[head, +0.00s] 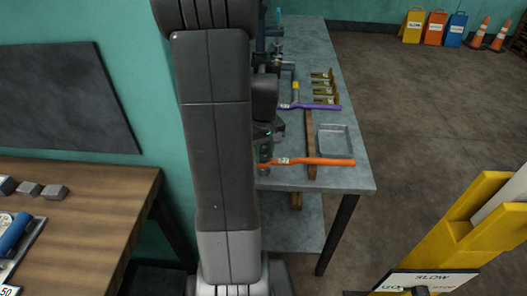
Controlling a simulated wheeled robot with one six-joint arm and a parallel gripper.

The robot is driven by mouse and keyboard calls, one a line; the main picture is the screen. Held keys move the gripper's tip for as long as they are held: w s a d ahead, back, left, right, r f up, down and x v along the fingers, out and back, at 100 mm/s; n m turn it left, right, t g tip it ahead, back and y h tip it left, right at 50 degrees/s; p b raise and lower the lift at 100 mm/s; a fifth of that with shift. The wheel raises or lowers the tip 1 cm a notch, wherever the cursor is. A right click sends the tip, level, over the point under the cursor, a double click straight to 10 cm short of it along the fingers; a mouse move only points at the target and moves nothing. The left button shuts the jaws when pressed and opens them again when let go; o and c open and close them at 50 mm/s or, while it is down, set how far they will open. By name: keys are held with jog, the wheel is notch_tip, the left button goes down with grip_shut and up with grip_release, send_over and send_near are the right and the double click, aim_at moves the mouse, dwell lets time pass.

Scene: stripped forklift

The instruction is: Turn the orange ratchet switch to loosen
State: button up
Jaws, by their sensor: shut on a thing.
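The orange ratchet (318,161) lies along the near part of the grey table, its handle pointing right. Its left end, where the switch would be, is by my gripper (265,148) and partly hidden behind my arm. The switch itself is too small to make out. My gripper is shut on the left end of the orange ratchet; its fingertips are mostly hidden. A purple ratchet (318,106) lies farther back, apart from the orange one.
The grey table (345,183) also holds a shallow metal tray (334,140), a wooden bar (311,130) and several brass-coloured brackets (323,88). A wooden bench (90,190) stands at left. A yellow structure (470,235) is at lower right. Floor right of the table is open.

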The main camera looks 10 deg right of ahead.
aim_at(264, 157)
jog(key=shift+n, duration=0.4)
jog(key=o, duration=1)
notch_tip(264, 157, up, 14)
jog(key=shift+f+p, duration=0.1)
jog(key=shift+p, duration=0.35)
notch_tip(264, 157, down, 14)
jog(key=shift+r+b, duration=0.1)
jog(key=shift+b, duration=0.35)
